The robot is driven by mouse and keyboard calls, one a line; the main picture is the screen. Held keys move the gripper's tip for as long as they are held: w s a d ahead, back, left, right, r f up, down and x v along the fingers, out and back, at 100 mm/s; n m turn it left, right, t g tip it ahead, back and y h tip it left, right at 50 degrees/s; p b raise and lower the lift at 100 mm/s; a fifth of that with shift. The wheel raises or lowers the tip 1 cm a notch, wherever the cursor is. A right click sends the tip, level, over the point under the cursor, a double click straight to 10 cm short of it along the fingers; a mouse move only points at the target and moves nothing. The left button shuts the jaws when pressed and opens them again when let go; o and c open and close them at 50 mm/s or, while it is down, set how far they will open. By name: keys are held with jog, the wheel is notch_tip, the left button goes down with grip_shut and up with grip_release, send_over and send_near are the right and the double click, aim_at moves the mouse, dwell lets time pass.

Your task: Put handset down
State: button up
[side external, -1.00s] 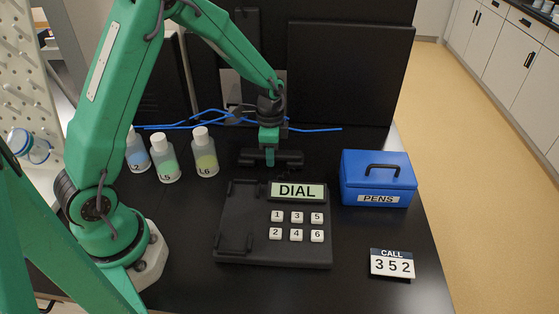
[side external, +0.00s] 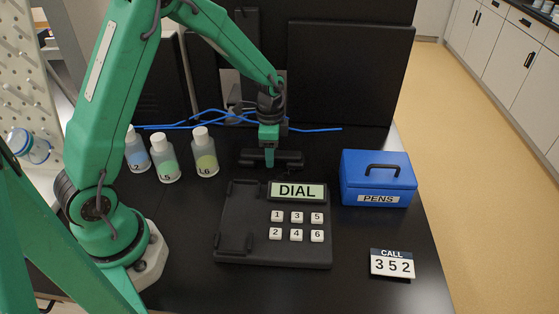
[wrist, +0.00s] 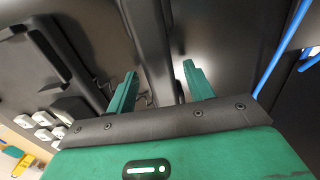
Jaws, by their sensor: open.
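The black handset (side external: 290,159) lies crosswise behind the phone base in the side view, seemingly on or just above the black bench; I cannot tell which. In the wrist view the handset (wrist: 149,40) runs between my fingers, with a gap visible beside each. My gripper (side external: 269,158) is open around its middle, pointing down; it also shows in the wrist view (wrist: 160,70). The black phone base (side external: 238,215) has an empty cradle on its left, a DIAL display (side external: 297,191) and white number keys (side external: 296,226). A card (side external: 392,264) reads CALL 352.
A blue PENS box (side external: 377,180) stands right of the phone. Capped bottles, including one labelled L6 (side external: 205,155), stand to the left. Blue cables (side external: 318,129) lie behind my gripper, before a dark panel (side external: 350,75). The bench around the card is clear.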

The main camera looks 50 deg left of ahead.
notch_tip(320, 180, up, 11)
dwell(0.5)
jog(key=shift+r, duration=0.15)
dwell(0.4)
jog(key=s+d+r+n+t, duration=0.1)
jog(key=s+r+n, duration=0.3)
jog(key=s, duration=0.6)
jog(key=s+d+r+n+t, duration=0.2)
jog(key=s+r+n+t, duration=0.2)
jog(key=s+r, duration=0.3)
jog(key=s+n, duration=0.1)
jog(key=s, duration=0.2)
jog(key=shift+s+d+r+t, duration=0.25)
jog(key=shift+s+t, duration=0.05)
jog(key=shift+s, duration=0.05)
